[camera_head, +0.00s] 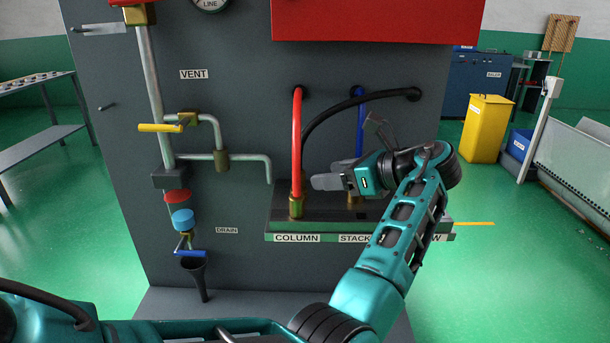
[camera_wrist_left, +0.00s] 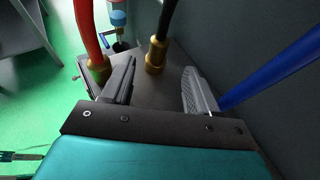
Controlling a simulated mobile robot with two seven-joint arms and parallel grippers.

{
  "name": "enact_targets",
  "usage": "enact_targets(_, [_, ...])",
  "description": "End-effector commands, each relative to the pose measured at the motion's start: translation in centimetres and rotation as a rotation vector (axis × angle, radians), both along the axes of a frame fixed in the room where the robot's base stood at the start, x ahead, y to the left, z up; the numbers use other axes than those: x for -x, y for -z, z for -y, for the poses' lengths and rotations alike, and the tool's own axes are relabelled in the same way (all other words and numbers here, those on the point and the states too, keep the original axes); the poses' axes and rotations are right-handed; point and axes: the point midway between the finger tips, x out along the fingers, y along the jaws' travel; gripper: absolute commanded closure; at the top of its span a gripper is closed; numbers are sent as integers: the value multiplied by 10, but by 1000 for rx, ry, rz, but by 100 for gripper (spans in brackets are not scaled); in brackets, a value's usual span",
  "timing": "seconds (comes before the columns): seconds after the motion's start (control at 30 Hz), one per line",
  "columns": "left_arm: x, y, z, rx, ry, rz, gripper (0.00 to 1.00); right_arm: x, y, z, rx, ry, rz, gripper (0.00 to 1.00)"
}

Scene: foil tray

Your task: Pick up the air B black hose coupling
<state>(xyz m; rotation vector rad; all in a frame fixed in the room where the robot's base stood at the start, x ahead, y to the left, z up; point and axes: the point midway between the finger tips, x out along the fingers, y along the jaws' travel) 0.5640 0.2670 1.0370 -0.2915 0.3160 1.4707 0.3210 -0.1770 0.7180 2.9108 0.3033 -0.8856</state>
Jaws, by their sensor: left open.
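The brass coupling of the black hose (camera_wrist_left: 155,55) stands upright in the left wrist view, ahead of and between the two fingers, apart from both. In the head view the black hose (camera_head: 350,100) arcs from the panel down behind the red hose (camera_head: 297,130); its coupling is hidden or merged there. My left gripper (camera_head: 322,175) is open and empty, fingers pointing left, just above the manifold block (camera_head: 325,215) and right of the red hose. It also shows in the left wrist view (camera_wrist_left: 160,75). My right gripper is not in view.
The red hose's brass coupling (camera_head: 296,206) stands close to the left fingertips. The blue hose (camera_head: 360,125) drops behind my gripper and passes near the right finger in the wrist view. The grey panel (camera_head: 240,110) rises behind. A dark funnel (camera_head: 197,272) stands lower left.

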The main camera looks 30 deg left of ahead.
Motion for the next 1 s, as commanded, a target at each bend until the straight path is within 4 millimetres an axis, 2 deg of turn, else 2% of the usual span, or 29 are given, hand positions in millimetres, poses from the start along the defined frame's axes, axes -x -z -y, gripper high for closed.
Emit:
enact_targets(0.1, [-1,11,-23,1,-4,-3,41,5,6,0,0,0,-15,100])
enact_targets(0.23, [-3,19,-43,0,-4,-1,41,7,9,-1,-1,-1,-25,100])
enact_targets(0.57, [-5,28,-65,1,-2,-1,41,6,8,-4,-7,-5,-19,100])
enact_targets(0.8, [-7,41,-98,0,-3,-2,41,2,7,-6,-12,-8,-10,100])
enact_targets(1.0, [-8,43,-103,0,-1,-1,41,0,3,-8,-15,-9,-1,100])
